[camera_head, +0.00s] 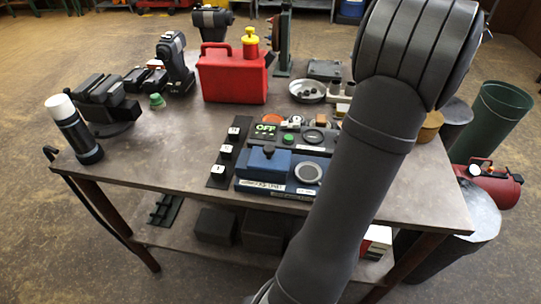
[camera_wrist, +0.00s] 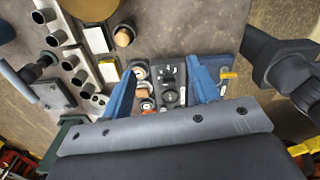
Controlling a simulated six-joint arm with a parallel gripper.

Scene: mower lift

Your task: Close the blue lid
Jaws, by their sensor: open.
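In the head view, a blue box with a blue lid (camera_head: 270,162) sits at the near left of the control panel on the table. A small dark knob shows at its top. I cannot tell whether the lid lies flat or stands partly raised. In the wrist view, my gripper (camera_wrist: 164,73) is open, with its two blue fingers spread apart above small panel parts. A dark module with a round dial (camera_wrist: 170,97) shows between the fingers, and nothing is held. My arm hides the gripper in the head view. I cannot make out the blue lid in the wrist view.
A panel with a green display (camera_head: 266,128) lies behind the blue box. White-labelled switches (camera_head: 228,151) stand at its left. The table top between the flashlight and the switches is clear.

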